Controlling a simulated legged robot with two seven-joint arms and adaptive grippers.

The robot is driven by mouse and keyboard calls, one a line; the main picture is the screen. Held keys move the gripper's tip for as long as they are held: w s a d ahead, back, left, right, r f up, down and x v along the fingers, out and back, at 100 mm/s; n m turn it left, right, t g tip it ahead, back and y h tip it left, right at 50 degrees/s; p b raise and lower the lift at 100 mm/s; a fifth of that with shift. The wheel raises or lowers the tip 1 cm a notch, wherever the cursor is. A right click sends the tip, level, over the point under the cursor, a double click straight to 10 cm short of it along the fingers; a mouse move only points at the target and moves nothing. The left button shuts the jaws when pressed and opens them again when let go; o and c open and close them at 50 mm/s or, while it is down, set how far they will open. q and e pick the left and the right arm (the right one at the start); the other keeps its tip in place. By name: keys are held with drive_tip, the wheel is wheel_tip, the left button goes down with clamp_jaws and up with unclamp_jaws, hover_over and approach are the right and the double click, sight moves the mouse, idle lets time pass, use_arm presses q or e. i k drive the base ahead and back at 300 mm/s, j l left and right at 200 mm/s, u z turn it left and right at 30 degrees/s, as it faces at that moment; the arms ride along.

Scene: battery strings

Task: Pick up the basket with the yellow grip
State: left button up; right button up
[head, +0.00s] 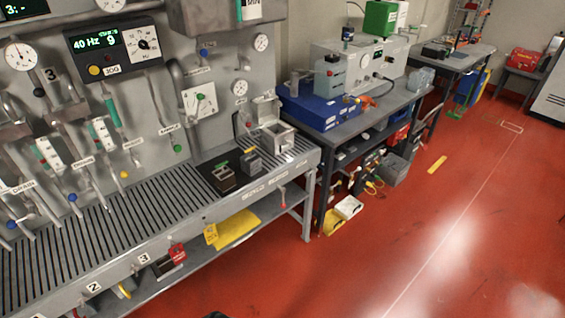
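I cannot clearly make out a basket with a yellow grip in the head view. Neither of my grippers is in view.
The long slatted bench (150,190) runs along a wall of gauges and valves. A yellow sheet (237,229) lies on its lower shelf. A second bench (385,105) holds a blue case (318,108). Open red floor (400,250) lies to the right.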

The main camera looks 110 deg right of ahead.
sight(251, 162)
drive_tip(key=z, duration=3.55)
